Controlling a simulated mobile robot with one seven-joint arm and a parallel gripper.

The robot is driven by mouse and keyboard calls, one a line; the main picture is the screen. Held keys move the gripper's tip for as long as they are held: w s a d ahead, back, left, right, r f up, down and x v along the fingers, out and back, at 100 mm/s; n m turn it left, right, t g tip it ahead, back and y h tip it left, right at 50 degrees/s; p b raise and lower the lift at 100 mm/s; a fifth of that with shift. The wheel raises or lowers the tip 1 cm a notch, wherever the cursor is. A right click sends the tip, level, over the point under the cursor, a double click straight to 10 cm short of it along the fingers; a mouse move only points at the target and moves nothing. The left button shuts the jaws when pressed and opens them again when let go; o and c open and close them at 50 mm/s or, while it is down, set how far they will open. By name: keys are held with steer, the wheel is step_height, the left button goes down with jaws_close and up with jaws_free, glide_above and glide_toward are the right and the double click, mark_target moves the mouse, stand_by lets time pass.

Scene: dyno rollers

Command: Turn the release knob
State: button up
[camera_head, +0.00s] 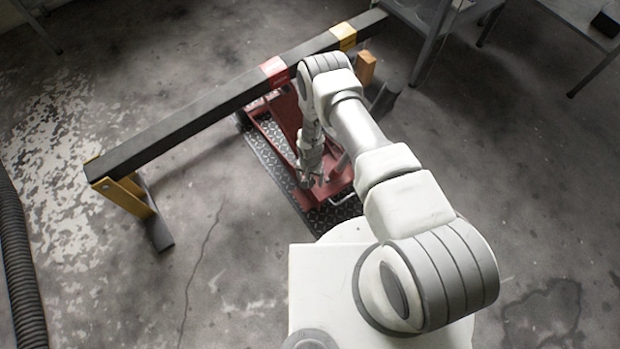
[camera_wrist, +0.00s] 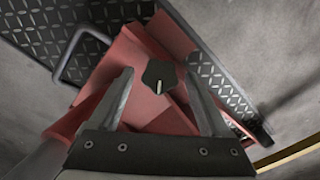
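The release knob (camera_wrist: 159,75) is a dark, lobed knob with a light pointer mark, on the red jack-like machine (camera_wrist: 140,50). In the wrist view it lies between and beyond my two fingertips, and I see no contact. My gripper (camera_wrist: 160,78) is open, with a finger on each side of the knob's line. In the head view my gripper (camera_head: 312,180) is low over the red machine (camera_head: 285,112), and the knob cannot be made out there.
The machine stands on a dark diamond-plate mat (camera_head: 268,158). A long dark beam (camera_head: 200,118) on yellow legs crosses behind it. A grey metal bench (camera_head: 432,40) stands at upper right. A ribbed hose (camera_head: 20,270) lies at far left.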

steer(key=c, duration=1.1)
steer(key=shift+c, duration=0.2)
